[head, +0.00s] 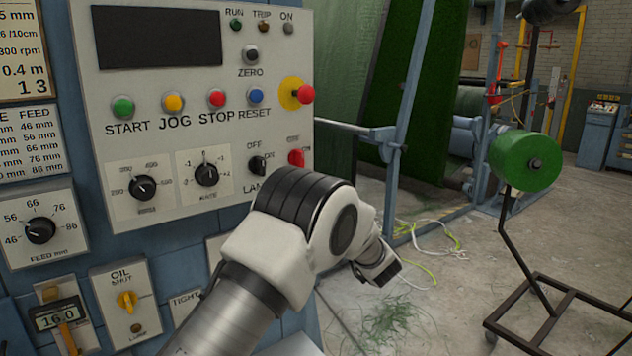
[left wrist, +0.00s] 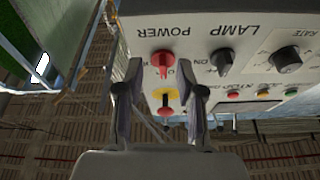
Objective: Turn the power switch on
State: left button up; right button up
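The red power switch (head: 296,158) is at the lower right of the grey control panel (head: 185,75) in the head view, partly behind my left arm. In the left wrist view, which is upside down, the power switch (left wrist: 163,62) stands under the POWER label. My left gripper (left wrist: 162,75) is open and empty, with its fingers apart to either side of the switch in the picture. I cannot tell whether they touch it. The fingers are hidden in the head view. My right gripper is in neither view.
The black lamp switch (head: 257,165) is just left of the power switch. The red emergency button on its yellow disc (head: 304,94) is above. START, JOG, STOP and RESET buttons line the panel. A green roll on a stand (head: 525,160) is at right, with open floor between.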

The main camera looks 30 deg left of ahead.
aim_at(303, 160)
pick_arm(q)
notch_tip(303, 160, up, 6)
jog(key=n+y, duration=0.1)
jog(key=shift+g, duration=0.3)
jog(key=x, duration=0.4)
jog(key=f+p+x, duration=0.1)
jog(key=x, duration=0.1)
jog(key=shift+a+f, duration=0.15)
jog(key=shift+a, duration=0.15)
jog(key=shift+w+d, duration=0.1)
grip_shut()
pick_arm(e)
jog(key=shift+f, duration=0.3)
